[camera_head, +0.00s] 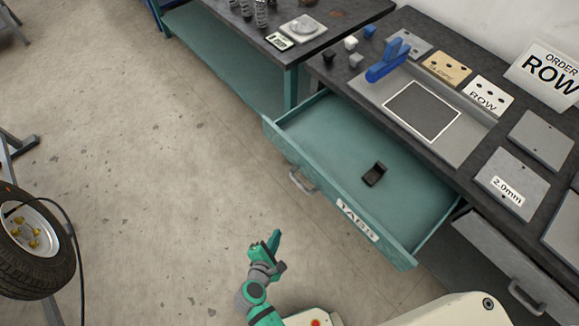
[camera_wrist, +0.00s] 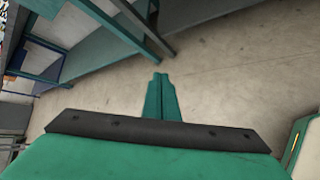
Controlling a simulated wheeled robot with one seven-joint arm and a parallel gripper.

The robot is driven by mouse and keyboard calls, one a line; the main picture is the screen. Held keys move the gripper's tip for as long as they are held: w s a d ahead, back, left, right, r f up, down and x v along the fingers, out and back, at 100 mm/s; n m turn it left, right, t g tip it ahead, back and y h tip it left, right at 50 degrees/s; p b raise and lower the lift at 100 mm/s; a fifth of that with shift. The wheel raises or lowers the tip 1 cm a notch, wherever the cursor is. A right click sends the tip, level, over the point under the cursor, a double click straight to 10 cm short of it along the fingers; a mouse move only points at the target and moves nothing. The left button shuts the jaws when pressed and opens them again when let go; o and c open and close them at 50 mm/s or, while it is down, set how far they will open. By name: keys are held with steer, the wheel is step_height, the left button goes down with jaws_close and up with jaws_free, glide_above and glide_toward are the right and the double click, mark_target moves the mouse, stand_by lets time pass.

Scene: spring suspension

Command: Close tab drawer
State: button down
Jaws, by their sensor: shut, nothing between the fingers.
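The green drawer (camera_head: 290,152) labelled "TABS" is pulled well out from under the dark-topped workbench in the head view. A metal handle (camera_head: 301,182) sits on the left part of its front, and a small dark block (camera_head: 374,174) lies inside on the drawer floor. My gripper (camera_head: 276,238) is in front of the drawer, below and left of the label, apart from it and above the floor. Its green fingers are shut and empty. The fingers (camera_wrist: 161,78) also show together in the wrist view, pointing over bare floor.
The bench top (camera_head: 390,65) carries a blue clamp-like part (camera_head: 388,62), plates and an order sign (camera_head: 548,72). A grey drawer (camera_head: 515,262) is at the lower right. A wheel (camera_head: 35,240) stands at the left. The concrete floor between is clear.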

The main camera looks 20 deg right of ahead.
steer(key=w+r+n+h, duration=0.3)
steer(key=w+r+h, duration=0.25)
steer(key=w, duration=0.25)
steer(key=g+h, duration=0.2)
steer(key=h, duration=0.3)
glide_toward(297, 161)
steer(key=shift+n, duration=0.4)
steer(key=x, duration=0.6)
steer(key=shift+d+r, duration=0.2)
steer(key=shift+r, duration=0.05)
